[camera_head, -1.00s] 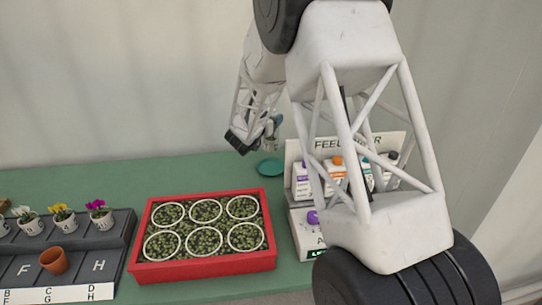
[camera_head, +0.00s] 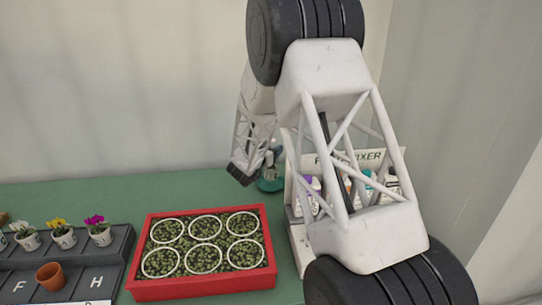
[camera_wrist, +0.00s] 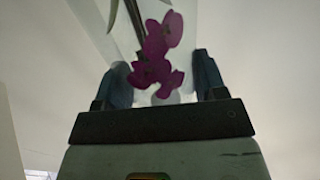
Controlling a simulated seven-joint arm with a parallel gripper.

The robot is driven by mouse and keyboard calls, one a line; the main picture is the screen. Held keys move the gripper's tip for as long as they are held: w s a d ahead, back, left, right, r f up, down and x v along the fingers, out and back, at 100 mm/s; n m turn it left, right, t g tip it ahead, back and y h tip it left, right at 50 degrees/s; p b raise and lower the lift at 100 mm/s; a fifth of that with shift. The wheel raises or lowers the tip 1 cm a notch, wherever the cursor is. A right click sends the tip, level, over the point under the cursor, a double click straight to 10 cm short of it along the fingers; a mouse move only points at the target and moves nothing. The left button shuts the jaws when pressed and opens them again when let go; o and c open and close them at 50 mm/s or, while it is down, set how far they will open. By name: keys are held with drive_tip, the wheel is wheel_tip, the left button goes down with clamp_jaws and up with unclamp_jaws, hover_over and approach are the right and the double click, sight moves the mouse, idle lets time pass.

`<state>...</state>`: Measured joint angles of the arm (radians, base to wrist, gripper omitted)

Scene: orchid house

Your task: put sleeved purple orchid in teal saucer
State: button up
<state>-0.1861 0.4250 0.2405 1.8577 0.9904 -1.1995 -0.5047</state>
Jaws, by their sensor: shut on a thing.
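The sleeved purple orchid (camera_wrist: 160,48) shows in the wrist view as magenta blooms on a dark stem inside a clear sleeve. My gripper (camera_wrist: 163,80) is shut on it, with one dark finger at each side of the sleeve. In the head view my gripper (camera_head: 262,166) is low over the back of the green table, at the teal saucer (camera_head: 272,186). The saucer is partly hidden by the gripper and what it holds. The plant's base is too small and hidden to tell whether it touches the saucer.
A red tray (camera_head: 205,284) with several white rings over green plants stands in front left of the saucer. A feed mixer rack (camera_head: 392,158) with bottles stands close to the right, partly behind my arm. A dark stand (camera_head: 100,258) with small potted flowers is at far left.

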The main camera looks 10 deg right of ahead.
drive_tip(key=shift+f, duration=1.65)
drive_tip(key=o, duration=1.3)
drive_tip(key=shift+c, duration=0.2)
drive_tip(key=v, duration=1.2)
drive_tip(key=shift+r, duration=0.25)
